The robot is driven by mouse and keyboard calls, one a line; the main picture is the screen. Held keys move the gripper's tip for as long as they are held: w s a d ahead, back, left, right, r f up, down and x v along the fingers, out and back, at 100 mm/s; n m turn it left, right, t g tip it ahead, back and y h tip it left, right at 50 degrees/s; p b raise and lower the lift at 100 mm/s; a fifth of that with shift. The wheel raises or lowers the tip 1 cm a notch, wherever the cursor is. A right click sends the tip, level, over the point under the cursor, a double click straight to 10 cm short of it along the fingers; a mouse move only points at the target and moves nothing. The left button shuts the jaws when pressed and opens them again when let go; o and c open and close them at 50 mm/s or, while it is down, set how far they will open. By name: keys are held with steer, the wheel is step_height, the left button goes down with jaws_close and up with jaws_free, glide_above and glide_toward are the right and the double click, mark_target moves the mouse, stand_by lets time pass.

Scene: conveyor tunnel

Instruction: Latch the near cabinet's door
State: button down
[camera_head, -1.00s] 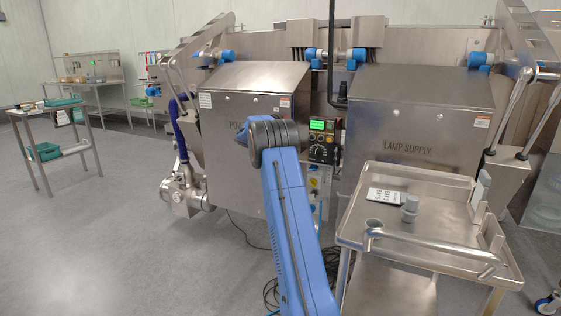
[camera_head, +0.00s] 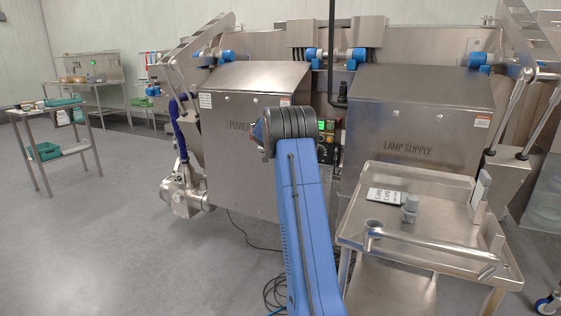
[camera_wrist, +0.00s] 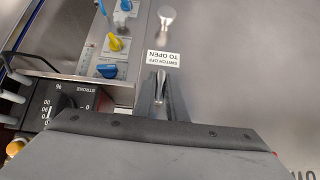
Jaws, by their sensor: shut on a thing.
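The near cabinet, with POWER lettering on its steel door (camera_head: 235,165), stands left of centre in the head view and looks closed. In the wrist view its door (camera_wrist: 235,70) fills the right side, with an upside-down SWITCH OFF TO OPEN label (camera_wrist: 166,58) and a round metal knob (camera_wrist: 166,14). My gripper (camera_wrist: 155,92) is at the door's edge, its fingers close together on a small metal latch handle (camera_wrist: 161,88). The fingers hide most of the handle. In the head view my own arm hides the gripper.
A control panel (camera_head: 326,145) with a dial sits just beside the door edge; in the wrist view are its dial box (camera_wrist: 85,102) and yellow and blue knobs. A LAMP SUPPLY cabinet (camera_head: 415,130) and steel trolley (camera_head: 440,205) stand to the right.

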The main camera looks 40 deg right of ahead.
steer(key=c, duration=1.8)
jaws_free()
steer(key=v, duration=1.7)
steer(key=shift+a+r, duration=0.1)
steer(key=shift+a, duration=0.1)
steer(key=shift+a, duration=0.1)
steer(key=s+a+r+n+t+y, duration=0.1)
steer(key=s+a+r+n+y, duration=0.15)
steer(key=s+a, duration=1)
steer(key=s+a+r+n+y, duration=0.1)
steer(key=s+a+n, duration=0.3)
steer(key=s+a, duration=0.85)
steer(key=s+a+f+n+y, duration=0.1)
steer(key=s+a+f+n, duration=0.1)
steer(key=s+a+f, duration=0.2)
steer(key=s+a+f+n+y, duration=0.2)
steer(key=s+a+f, duration=0.3)
steer(key=s+a, duration=0.5)
steer(key=s+a+f+n+y, duration=0.1)
steer(key=s+a+f+n, duration=0.2)
steer(key=s+a, duration=0.3)
steer(key=shift+s+a+f+y, duration=0.15)
steer(key=shift+s+f, duration=0.1)
steer(key=shift+s, duration=0.65)
steer(key=shift+s+a+f+y, duration=0.1)
steer(key=shift+s+a+f, duration=0.1)
steer(key=shift+s, duration=0.65)
steer(key=shift+s+a+f+y, duration=0.1)
steer(key=shift+s+f, duration=0.15)
steer(key=shift+s, duration=0.65)
